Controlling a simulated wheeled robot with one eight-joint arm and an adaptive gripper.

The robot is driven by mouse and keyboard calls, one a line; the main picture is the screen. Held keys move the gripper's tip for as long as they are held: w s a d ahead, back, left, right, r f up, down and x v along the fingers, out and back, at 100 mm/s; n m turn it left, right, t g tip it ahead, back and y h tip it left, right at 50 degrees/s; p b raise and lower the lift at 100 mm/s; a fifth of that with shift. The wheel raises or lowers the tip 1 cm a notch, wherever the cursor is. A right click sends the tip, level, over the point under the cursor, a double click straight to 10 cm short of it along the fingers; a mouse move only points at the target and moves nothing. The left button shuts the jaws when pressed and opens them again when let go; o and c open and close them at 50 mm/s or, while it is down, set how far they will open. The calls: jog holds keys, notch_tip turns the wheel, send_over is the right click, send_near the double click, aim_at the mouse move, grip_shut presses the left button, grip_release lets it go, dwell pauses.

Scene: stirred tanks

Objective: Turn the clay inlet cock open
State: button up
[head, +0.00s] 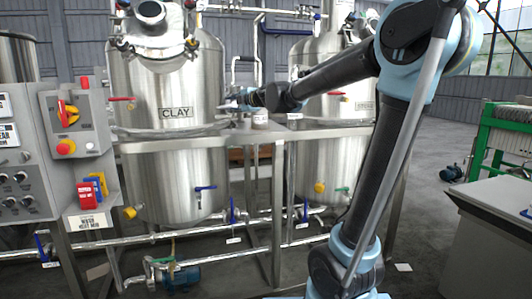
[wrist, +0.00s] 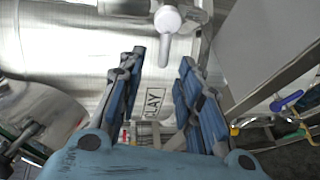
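The tall steel tank labelled CLAY (head: 176,145) stands left of centre in the head view. My gripper (head: 230,104) is at its right side, at about label height. In the wrist view, the gripper (wrist: 162,60) is open, with its two blue-grey fingers apart and nothing between the pads. A white fitting (wrist: 167,20) with a round head and a short lever-like stem lies just beyond the fingertips, its stem pointing toward the gap. It may be the clay inlet cock; no label on it is readable. The CLAY label (wrist: 153,103) shows between the fingers.
A red-handled valve (head: 122,99) is at the tank's left, and a blue-handled one (head: 205,188) is low on its front. A steel frame rail (head: 275,136) runs below my gripper. A control panel (head: 75,125) stands left; a second tank (head: 345,150) stands right.

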aim_at(225, 107)
jog(key=v, duration=0.9)
jog(key=s+d+f+m+g, duration=0.1)
jog(key=s+d+f+m, duration=0.1)
jog(key=f, duration=0.3)
jog(key=s+d+f+m+g+h, duration=0.1)
jog(key=s+d+f+m+g, duration=0.1)
jog(key=s+f, duration=0.3)
jog(key=s+d+f+m+g+h, duration=0.1)
jog(key=s+d+f+m, duration=0.2)
jog(key=f, duration=0.3)
jog(key=shift+s+d+f+m, duration=0.25)
jog(key=shift+s+d+m, duration=0.2)
jog(key=shift+s, duration=0.2)
